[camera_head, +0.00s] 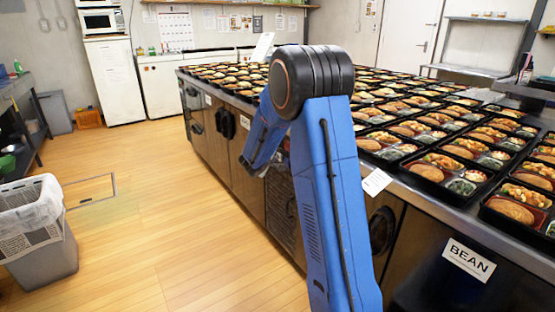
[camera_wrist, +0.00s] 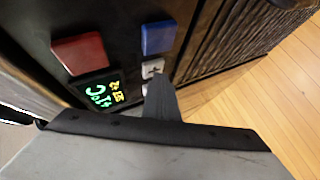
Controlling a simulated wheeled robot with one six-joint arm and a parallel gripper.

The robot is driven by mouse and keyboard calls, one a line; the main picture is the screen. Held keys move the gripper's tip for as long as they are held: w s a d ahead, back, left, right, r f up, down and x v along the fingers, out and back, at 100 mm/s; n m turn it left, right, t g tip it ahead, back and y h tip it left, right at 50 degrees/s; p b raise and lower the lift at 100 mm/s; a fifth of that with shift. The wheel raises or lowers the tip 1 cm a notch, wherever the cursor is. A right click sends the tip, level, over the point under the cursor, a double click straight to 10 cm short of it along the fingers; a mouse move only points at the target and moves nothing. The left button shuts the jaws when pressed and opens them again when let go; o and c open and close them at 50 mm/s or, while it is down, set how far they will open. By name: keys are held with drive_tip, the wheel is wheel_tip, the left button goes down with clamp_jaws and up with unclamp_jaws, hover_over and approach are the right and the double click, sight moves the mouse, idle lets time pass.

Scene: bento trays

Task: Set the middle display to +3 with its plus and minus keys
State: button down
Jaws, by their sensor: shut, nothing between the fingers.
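In the wrist view a small dark display (camera_wrist: 99,93) shows green and yellow characters, tilted and upside down. The green ones look like +1°C, but I cannot be sure. Beside it are a white key with a dark plus-shaped mark (camera_wrist: 152,68) and a second pale key (camera_wrist: 145,90), partly hidden by my gripper. My gripper (camera_wrist: 158,82) is shut and empty, its dark tip right by these keys. I cannot tell whether it touches one. In the head view my arm reaches down to the counter's front, and the display and keys cannot be made out.
A red square (camera_wrist: 78,52) and a blue square (camera_wrist: 158,38) sit on the same dark panel. The long counter (camera_head: 225,150) carries many bento trays (camera_head: 440,170). A grey bin (camera_head: 40,240) stands at left; the wooden floor (camera_head: 150,210) between is clear.

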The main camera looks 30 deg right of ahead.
drive_tip(key=shift+a, duration=0.9)
drive_tip(key=shift+s+a, duration=0.15)
drive_tip(key=shift+a, duration=2.35)
idle(1.7)
drive_tip(key=a, duration=0.3)
drive_tip(key=shift+a, duration=0.35)
drive_tip(key=d, duration=0.8)
drive_tip(key=shift+d, duration=0.35)
